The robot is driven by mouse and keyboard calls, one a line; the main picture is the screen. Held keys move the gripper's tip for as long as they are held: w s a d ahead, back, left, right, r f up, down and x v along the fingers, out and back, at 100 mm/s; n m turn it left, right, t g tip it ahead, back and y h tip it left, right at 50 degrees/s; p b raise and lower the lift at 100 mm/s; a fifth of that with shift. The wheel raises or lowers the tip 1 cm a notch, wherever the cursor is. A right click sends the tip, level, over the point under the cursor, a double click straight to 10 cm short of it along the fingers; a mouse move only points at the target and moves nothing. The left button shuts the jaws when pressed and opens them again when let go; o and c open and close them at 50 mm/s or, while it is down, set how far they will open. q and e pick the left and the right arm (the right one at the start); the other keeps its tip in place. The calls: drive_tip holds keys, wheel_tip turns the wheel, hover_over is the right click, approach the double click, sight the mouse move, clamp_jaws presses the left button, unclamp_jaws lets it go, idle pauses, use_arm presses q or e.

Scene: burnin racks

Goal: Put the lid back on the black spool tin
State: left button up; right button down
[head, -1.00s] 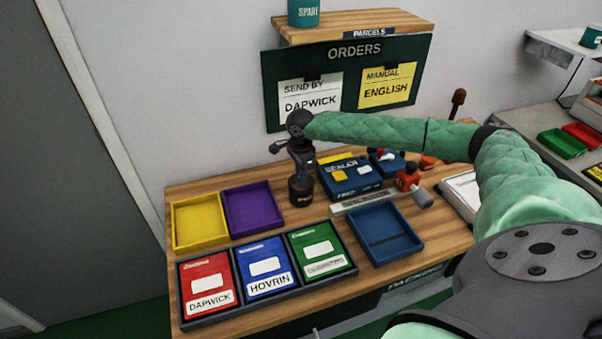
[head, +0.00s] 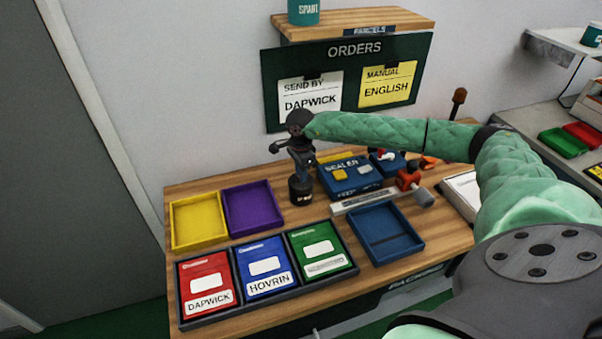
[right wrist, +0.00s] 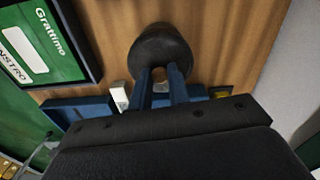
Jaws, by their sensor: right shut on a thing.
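In the right wrist view the fingers (right wrist: 164,82) are shut on the top of a round black piece (right wrist: 163,46), which looks like the lid. The fingers hide its grip. I cannot tell whether the lid is seated on the tin or just above it. My left gripper is not in view.
Yellow (head: 198,219) and purple (head: 253,207) trays lie left of the tin. A rack (head: 268,302) with red, blue and green manuals is in front. A blue sealer box (head: 350,178) stands close right, with an empty blue tray (head: 385,234) nearer. The orders board (head: 348,75) is behind.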

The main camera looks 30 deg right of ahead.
use_arm(q)
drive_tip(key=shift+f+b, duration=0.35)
drive_tip(key=shift+b, duration=0.05)
idle(0.5)
idle(0.4)
use_arm(e)
drive_tip(key=c, duration=0.8)
unclamp_jaws()
drive_tip(key=shift+o, duration=0.2)
drive_tip(key=shift+r, duration=0.1)
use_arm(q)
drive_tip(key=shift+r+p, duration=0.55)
use_arm(e)
drive_tip(key=shift+r, duration=3.45)
clamp_jaws()
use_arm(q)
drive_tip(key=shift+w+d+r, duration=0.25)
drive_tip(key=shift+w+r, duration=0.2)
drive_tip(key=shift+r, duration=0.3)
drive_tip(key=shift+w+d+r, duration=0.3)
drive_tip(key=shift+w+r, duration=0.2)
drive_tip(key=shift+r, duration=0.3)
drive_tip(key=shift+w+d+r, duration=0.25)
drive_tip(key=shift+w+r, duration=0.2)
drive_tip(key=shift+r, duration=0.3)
